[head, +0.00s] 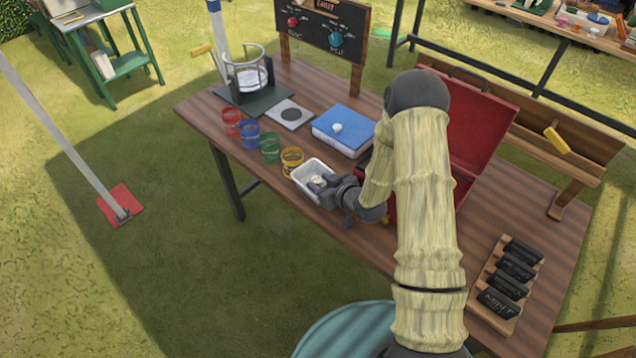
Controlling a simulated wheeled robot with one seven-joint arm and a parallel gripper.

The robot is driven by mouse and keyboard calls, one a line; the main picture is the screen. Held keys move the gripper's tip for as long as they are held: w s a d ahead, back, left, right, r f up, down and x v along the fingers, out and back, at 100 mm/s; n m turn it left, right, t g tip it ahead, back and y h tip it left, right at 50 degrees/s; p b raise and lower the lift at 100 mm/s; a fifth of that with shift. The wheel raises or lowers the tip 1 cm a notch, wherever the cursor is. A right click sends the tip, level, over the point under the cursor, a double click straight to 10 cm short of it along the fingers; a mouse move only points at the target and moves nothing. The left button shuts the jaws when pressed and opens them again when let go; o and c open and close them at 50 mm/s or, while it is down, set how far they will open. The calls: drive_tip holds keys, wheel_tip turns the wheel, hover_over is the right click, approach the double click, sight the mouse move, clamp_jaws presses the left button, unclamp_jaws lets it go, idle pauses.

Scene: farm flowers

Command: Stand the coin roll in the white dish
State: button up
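Red, blue, green and yellow cups (291,157) line the table edge left of the dish. An open red case (472,120) is partly hidden by my arm. A rack of black labelled blocks (507,280) lies right.

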drive_tip(key=shift+d, duration=0.25)
drive_tip(key=shift+s+a+r, duration=0.1)
drive_tip(key=shift+r, duration=0.15)
drive_tip(key=b+v, duration=0.1)
drive_tip(key=v, duration=1)
drive_tip(key=shift+s, duration=0.35)
drive_tip(key=shift+d+r, duration=0.2)
